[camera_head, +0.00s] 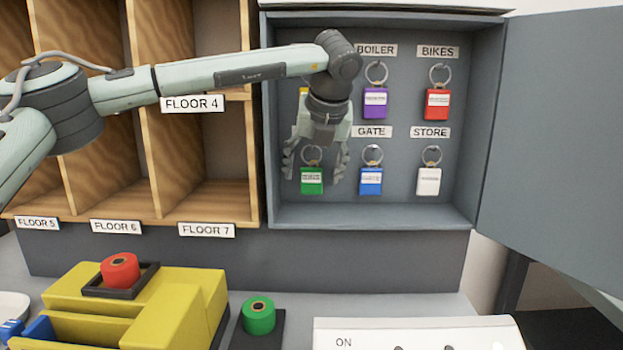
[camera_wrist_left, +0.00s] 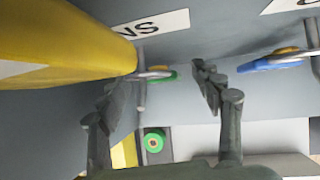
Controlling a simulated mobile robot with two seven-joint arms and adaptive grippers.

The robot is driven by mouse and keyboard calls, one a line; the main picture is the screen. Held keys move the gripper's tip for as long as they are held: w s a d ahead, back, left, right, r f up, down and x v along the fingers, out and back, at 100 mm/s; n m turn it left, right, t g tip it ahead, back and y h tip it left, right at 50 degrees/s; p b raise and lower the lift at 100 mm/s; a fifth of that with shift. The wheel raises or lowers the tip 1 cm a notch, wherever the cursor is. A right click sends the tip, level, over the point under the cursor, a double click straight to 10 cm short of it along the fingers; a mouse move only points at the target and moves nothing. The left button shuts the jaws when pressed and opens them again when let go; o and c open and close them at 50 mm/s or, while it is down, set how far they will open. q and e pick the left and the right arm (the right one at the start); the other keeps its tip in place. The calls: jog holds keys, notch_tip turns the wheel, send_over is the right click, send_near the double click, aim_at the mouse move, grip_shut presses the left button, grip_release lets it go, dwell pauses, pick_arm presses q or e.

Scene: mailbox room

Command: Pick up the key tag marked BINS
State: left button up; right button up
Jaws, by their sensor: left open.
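The green key tag (camera_head: 311,181) hangs by its ring (camera_head: 312,152) at the lower left of the grey key cabinet. My left gripper (camera_head: 315,168) is open and points down, its fingers on either side of the tag's ring in the head view. I cannot tell whether it touches. In the left wrist view, a label ending in "NS" (camera_wrist_left: 152,23) sits above the hook, ring and green tag edge (camera_wrist_left: 170,75), seen between the open fingers (camera_wrist_left: 155,82). My left wrist hides this label in the head view. My right gripper is not in view.
A yellow tag (camera_wrist_left: 60,42) looms close in the left wrist view. A blue tag (camera_head: 371,181) under GATE hangs nearby, with purple (camera_head: 376,103), red (camera_head: 438,104) and white (camera_head: 428,181) tags further right. The open cabinet door (camera_head: 550,130) bounds the right side.

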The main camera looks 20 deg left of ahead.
pick_arm(q)
jog(key=shift+c, duration=0.5)
jog(key=c, duration=1)
jog(key=shift+r, duration=0.15)
